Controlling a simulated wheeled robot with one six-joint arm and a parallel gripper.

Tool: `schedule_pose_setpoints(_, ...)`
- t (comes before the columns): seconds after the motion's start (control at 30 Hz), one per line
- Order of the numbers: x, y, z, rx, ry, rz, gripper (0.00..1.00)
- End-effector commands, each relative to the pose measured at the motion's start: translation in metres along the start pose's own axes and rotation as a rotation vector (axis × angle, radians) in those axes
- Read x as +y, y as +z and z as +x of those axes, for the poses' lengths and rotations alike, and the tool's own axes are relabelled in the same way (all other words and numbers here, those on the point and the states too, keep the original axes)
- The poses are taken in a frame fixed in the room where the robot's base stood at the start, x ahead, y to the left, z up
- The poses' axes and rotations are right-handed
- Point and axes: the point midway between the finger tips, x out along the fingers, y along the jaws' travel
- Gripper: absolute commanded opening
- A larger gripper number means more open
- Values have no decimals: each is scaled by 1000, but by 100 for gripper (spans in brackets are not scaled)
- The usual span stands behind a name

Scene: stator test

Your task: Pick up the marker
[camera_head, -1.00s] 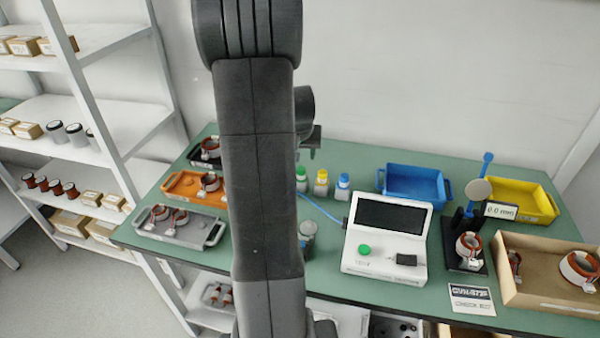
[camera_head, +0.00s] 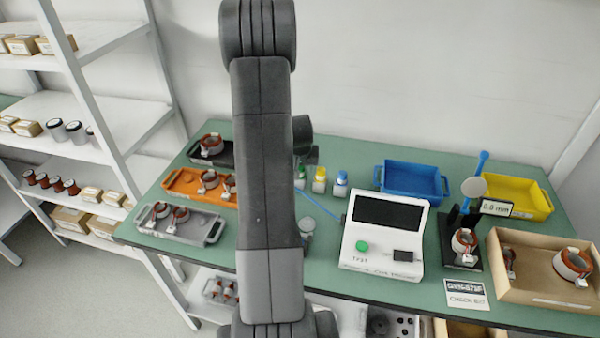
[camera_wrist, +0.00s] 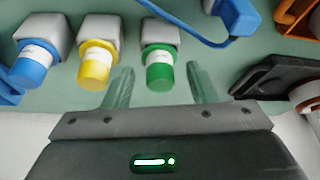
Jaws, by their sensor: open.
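Three small pale-bodied containers with coloured caps, which look like the markers, stand in a row on the green bench: green (camera_head: 300,179), yellow (camera_head: 320,181) and blue (camera_head: 341,185). The wrist view shows the green one (camera_wrist: 159,68), the yellow one (camera_wrist: 96,62) and the blue one (camera_wrist: 35,62). My gripper (camera_wrist: 160,82) is open and empty. In the wrist view its two fingers appear on either side of the green cap; contact cannot be told. In the head view my gripper (camera_head: 306,158) is small and partly hidden by my arm, close to the green marker.
A white tester (camera_head: 380,262) with a dark screen stands right of the markers, with a blue cable (camera_head: 320,206) nearby. A blue tray (camera_head: 411,184) lies behind the tester. An orange tray (camera_head: 190,190) with stators lies left of my arm.

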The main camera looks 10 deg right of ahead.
Motion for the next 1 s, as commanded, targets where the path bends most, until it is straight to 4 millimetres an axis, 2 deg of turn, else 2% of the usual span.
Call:
schedule_pose_setpoints(0.27, 0, 0, 3, 0, 0, 0, 52)
schedule_pose_setpoints(0.37, 0, 0, 3, 0, 0, 0, 36)
schedule_pose_setpoints(0.53, 0, 0, 3, 0, 0, 0, 4)
schedule_pose_setpoints(0.83, 0, -1, 0, 1, 0, 0, 4)
schedule_pose_setpoints(1.0, 0, -9, -17, 6, -1, 0, 4)
